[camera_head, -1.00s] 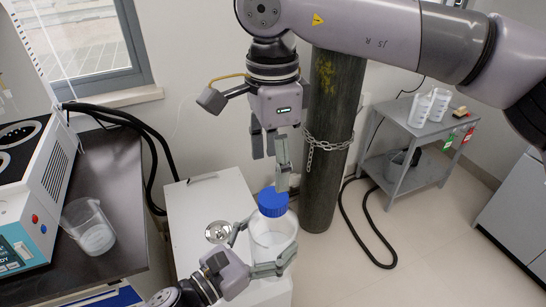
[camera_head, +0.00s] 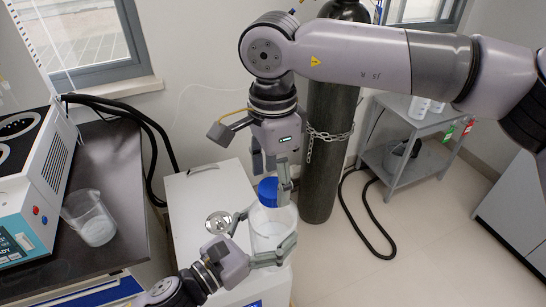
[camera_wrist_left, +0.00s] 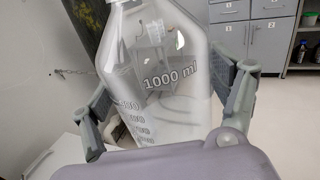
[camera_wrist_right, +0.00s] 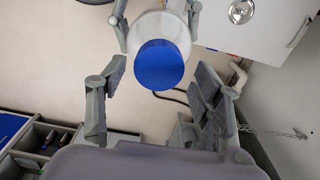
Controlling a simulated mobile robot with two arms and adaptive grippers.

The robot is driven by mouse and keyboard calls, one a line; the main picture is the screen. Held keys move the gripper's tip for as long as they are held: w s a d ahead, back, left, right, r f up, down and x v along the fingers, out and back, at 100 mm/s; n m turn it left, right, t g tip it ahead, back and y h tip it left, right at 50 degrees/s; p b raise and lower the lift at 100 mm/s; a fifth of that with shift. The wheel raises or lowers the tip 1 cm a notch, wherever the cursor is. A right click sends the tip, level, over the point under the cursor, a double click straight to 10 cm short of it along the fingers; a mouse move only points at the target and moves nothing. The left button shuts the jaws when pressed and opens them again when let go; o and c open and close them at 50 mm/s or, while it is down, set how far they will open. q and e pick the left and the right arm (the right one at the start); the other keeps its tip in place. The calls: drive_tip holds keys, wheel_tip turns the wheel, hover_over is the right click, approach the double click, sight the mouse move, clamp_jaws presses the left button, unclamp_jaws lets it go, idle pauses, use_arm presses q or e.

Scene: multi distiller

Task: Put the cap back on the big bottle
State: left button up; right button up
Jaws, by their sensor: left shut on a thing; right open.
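My left gripper (camera_head: 264,240) is shut around the bottle's body, a finger on each side. The blue cap (camera_head: 268,191) sits at the top of the bottle; whether it is screwed tight cannot be told. My right gripper (camera_head: 271,174) points down over the cap, open, with one finger beside the cap's right side. In the right wrist view the cap (camera_wrist_right: 158,64) lies between the spread fingers, with visible gaps on both sides.
A small round metallic item (camera_head: 219,224) lies on the white cabinet (camera_head: 205,190) left of the bottle. A gas cylinder (camera_head: 328,140) with a chain stands close behind to the right. A beaker (camera_head: 90,218) stands on the dark bench at the left.

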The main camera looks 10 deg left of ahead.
drive_tip(key=shift+f, duration=1)
drive_tip(key=shift+c, duration=0.6)
drive_tip(key=c, duration=1.1)
drive_tip(key=m, duration=0.8)
drive_tip(key=o, duration=1.4)
drive_tip(key=shift+c, duration=0.2)
drive_tip(key=shift+r, duration=0.1)
